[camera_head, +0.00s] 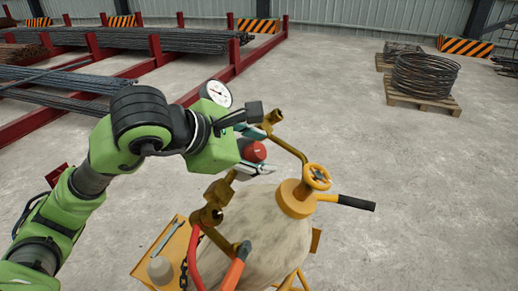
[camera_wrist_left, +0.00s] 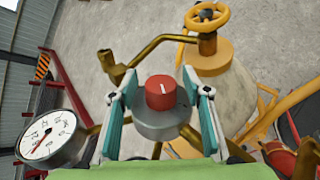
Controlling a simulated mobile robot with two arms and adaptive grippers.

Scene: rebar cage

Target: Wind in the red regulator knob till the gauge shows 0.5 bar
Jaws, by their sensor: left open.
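The red regulator knob (camera_head: 254,152) sits on a grey regulator body among brass pipes. In the left wrist view the knob (camera_wrist_left: 160,92) has a white mark on top. My left gripper (camera_head: 264,151) is open, with one finger on each side of the knob. In the wrist view its fingers (camera_wrist_left: 159,92) show a gap on both sides of the knob. The white round gauge (camera_head: 216,93) is just behind my wrist; it also shows at the left of the wrist view (camera_wrist_left: 46,138). Its needle shows, but the exact reading is too small to tell. My right gripper is out of view.
A pale tank (camera_head: 262,235) with a yellow handwheel valve (camera_head: 316,177) and a black-tipped lever (camera_head: 356,203) stands close by. Brass pipes surround the knob. A yellow tray (camera_head: 166,246) is at lower left.

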